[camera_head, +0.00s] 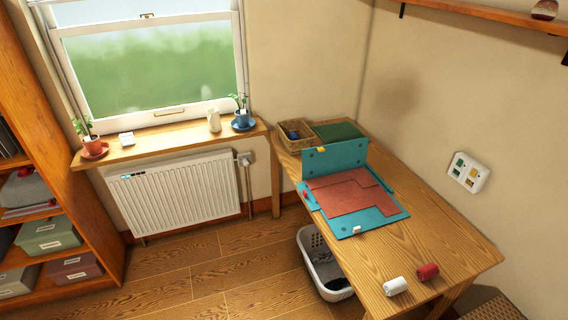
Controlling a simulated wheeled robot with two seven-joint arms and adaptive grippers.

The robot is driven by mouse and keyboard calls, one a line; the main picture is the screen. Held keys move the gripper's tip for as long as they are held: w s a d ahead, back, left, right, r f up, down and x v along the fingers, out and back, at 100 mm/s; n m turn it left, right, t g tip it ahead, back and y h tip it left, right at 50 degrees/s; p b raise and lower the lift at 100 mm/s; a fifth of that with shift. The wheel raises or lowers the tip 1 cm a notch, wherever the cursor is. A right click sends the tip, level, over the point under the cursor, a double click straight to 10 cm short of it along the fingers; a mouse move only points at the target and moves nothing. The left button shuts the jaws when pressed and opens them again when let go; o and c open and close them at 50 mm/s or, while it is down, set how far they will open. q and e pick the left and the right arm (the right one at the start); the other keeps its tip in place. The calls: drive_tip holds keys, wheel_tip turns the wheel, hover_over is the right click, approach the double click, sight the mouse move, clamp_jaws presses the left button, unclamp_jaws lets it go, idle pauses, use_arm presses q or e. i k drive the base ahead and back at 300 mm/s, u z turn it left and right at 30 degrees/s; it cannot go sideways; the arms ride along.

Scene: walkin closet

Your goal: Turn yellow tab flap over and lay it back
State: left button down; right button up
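A teal folding board (378,217) with a reddish-brown inner surface (345,193) lies on the wooden table. Neither of my grippers shows in the head view.
The wooden table (440,245) has free room right of the board. A white roll (396,286) and a red roll (428,272) lie near its front edge. A wicker basket (296,136) and green mat (338,131) are behind the flap. A laundry basket (322,264) stands below left.

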sight(343, 155)
drive_tip(key=u, duration=3.85)
drive_tip(key=i, duration=0.1)
drive_tip(key=z, duration=3.35)
drive_tip(key=i, duration=1)
drive_tip(key=z, duration=1.3)
drive_tip(key=i, duration=0.7)
drive_tip(key=z, duration=0.75)
